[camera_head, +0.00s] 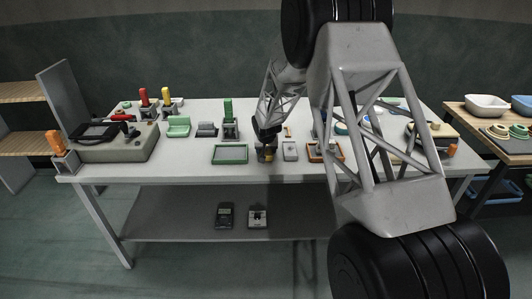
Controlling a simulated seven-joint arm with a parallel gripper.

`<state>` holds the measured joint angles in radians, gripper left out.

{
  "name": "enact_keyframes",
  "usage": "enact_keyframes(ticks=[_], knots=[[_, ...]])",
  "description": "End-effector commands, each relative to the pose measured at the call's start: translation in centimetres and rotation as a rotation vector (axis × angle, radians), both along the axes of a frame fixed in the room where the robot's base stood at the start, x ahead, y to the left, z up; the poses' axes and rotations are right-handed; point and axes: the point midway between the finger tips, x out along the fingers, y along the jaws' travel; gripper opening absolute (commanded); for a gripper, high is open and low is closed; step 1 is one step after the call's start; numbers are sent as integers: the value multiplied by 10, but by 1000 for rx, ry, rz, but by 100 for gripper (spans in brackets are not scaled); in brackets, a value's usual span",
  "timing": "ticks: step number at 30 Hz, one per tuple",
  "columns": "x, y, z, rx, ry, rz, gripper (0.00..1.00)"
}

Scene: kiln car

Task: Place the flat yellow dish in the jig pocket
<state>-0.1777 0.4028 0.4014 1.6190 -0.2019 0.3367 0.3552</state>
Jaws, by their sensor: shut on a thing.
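My gripper (266,151) is small and dark in the view, low over the front middle of the white table. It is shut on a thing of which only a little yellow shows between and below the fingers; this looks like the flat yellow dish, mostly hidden. A green-rimmed rectangular tray (214,154) lies just left of my gripper. An orange-brown frame (312,156) lies to the right, partly hidden by my arm. I cannot tell which of these, if either, has the jig pocket.
A small grey block (290,150) lies right of my gripper. Upright green (228,108), red (144,96) and yellow (166,96) handles stand behind and left. A grey machine (122,150) fills the left end. My arm hides much of the table's right side.

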Motion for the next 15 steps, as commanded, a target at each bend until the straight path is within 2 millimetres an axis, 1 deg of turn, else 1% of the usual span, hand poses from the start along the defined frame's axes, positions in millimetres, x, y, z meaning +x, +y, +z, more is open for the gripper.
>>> enact_keyframes(ticks=[2, 3, 11, 15], knots=[[0, 0, 1, 0, -1, 0, 28], [0, 0, 1, 0, -1, 0, 24], [0, 0, 2, 0, -1, 0, 24], [1, 0, 8, 0, -2, 0, 24]])
